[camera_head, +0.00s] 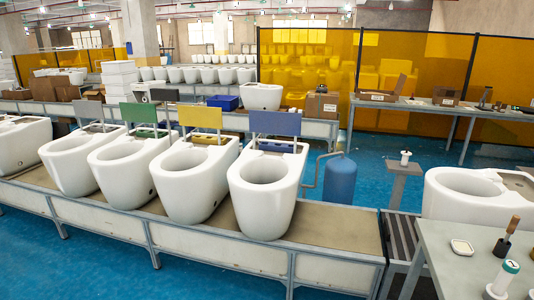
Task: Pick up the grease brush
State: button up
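What looks like the grease brush (511,228) has a brown handle and stands tilted at the right, on the grey table in the foreground. Its lower end meets a dark base or cup (502,247); I cannot tell whether this is its bristles or a holder. My gripper is not in view, and nothing is seen touching the brush.
A white cylinder with a green band (505,275) stands in front of the brush. Behind is a white toilet bowl (440,200). A conveyor (330,235) with several toilets runs left.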

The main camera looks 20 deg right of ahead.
aim_at(515, 220)
jog(key=z, duration=0.6)
jog(key=i, duration=0.85)
jog(key=z, duration=0.45)
